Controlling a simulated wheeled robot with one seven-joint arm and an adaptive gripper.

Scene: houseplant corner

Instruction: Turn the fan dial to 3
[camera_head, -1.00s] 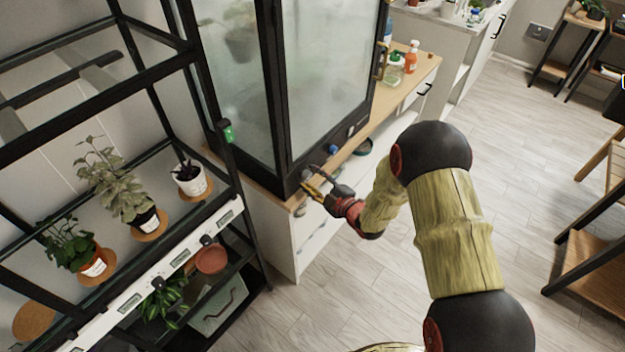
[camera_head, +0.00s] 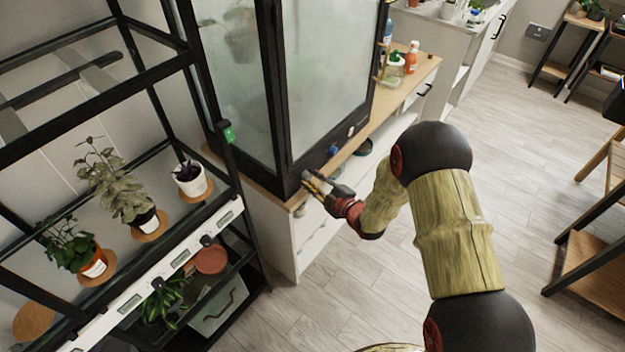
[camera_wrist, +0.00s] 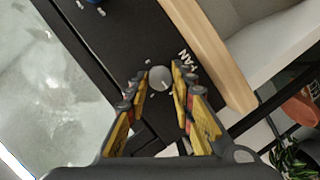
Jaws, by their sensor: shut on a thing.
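The fan dial (camera_wrist: 160,78) is a round grey knob on the black lower frame of the glass cabinet (camera_head: 288,185). White "FAN" lettering and small white marks show beside it in the wrist view. My gripper (camera_wrist: 162,80) has its yellow-lined fingers on either side of the dial, shut on it. In the head view my gripper (camera_head: 314,183) is at the cabinet's lower front corner, and it mostly hides the dial. The dial's exact setting is too small to read.
A blue knob (camera_head: 333,150) sits farther along the same black frame. The wooden ledge (camera_head: 405,88) holds bottles at its far end. A black plant rack (camera_head: 236,165) stands close on the left.

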